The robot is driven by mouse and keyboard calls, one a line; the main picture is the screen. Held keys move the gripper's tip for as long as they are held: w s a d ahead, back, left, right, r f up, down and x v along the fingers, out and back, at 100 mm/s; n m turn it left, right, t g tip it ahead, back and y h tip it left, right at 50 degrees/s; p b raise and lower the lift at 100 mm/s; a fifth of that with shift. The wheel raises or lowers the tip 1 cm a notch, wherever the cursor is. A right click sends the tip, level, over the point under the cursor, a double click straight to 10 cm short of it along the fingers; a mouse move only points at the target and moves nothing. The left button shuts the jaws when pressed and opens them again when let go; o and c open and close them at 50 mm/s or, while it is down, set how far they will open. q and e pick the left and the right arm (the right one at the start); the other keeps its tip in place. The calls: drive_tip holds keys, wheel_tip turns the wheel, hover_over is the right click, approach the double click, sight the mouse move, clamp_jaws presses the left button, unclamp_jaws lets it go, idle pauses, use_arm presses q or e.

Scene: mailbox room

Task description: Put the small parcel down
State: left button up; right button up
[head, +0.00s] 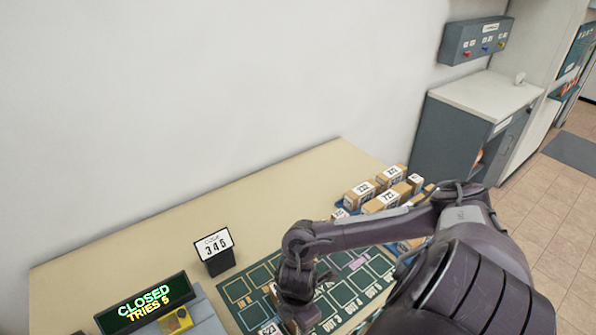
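My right arm comes in from the right, and its gripper (298,316) points down over the dark green mat (340,292) with outlined squares. A small parcel (270,329) with a white label shows at the gripper's left, cut off by the bottom edge of the picture. A bit of brown shows beside the gripper higher up, too small to make out. The fingertips are hidden, so I cannot tell whether they hold a parcel. My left gripper is not in view.
Several labelled parcels (389,202) stand on a blue tray at the table's right, partly behind my arm. The beige table (130,248) is bare along the wall.

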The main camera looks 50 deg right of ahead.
drive_tip(key=shift+f, duration=0.2)
drive_tip(key=shift+f, duration=0.2)
drive_tip(key=o, duration=1)
wheel_tip(320, 180, up, 11)
drive_tip(key=shift+r, duration=0.75)
